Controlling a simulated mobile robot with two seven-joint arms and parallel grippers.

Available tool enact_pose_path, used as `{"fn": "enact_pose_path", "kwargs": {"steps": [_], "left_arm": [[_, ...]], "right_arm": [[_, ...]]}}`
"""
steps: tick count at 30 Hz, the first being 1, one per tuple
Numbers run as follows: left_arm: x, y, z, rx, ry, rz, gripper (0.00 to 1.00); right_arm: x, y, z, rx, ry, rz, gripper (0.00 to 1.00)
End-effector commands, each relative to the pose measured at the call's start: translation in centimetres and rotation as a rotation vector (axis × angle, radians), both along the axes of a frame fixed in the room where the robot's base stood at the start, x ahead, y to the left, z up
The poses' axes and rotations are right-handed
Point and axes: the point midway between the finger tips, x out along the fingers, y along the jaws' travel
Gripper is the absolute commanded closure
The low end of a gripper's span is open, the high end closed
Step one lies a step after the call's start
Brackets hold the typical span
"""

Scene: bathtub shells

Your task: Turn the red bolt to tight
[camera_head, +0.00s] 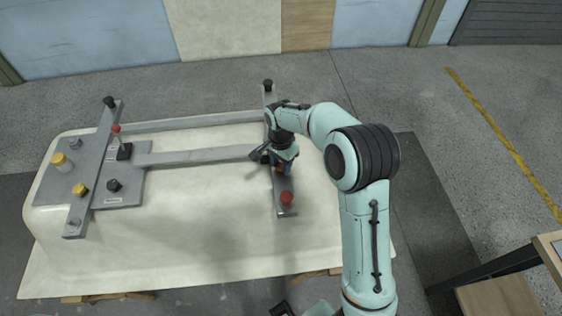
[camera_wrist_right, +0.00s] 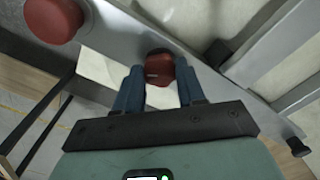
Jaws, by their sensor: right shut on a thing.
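The red bolt (camera_wrist_right: 158,68) has a rounded red head with a small light mark on it. It sits on a grey metal bar (camera_head: 268,95) that crosses the right part of the pale tub shell (camera_head: 200,240). My right gripper (camera_head: 281,166) reaches down over the bar. In the right wrist view its two blue fingers (camera_wrist_right: 160,88) stand on either side of the bolt's head and are shut on it. In the head view, my gripper partly hides the bolt. A dark and teal part at the bottom edge may be my left gripper, but its jaws cannot be made out.
A larger red knob (camera_head: 286,199) sits on the same bar, close to my right gripper. A black knob (camera_head: 267,84) is at the bar's far end. At left, a grey plate (camera_head: 135,190) carries yellow and black knobs. A wooden-topped table (camera_head: 548,250) stands at right.

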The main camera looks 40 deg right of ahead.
Motion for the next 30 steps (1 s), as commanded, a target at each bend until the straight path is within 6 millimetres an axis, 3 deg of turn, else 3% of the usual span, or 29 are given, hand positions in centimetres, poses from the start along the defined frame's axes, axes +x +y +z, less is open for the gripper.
{"fn": "enact_pose_path", "kwargs": {"steps": [15, 30], "left_arm": [[0.8, 0.0, 1.4, 0.0, -0.009, 0.0, 0.29], [1.0, 0.0, 1.7, -0.001, -0.011, 0.0, 0.29]], "right_arm": [[0.1, 0.0, 0.1, -0.001, -0.001, -0.39, 0.91], [0.1, 0.0, 0.0, 0.0, -0.002, -0.5, 0.91]]}}
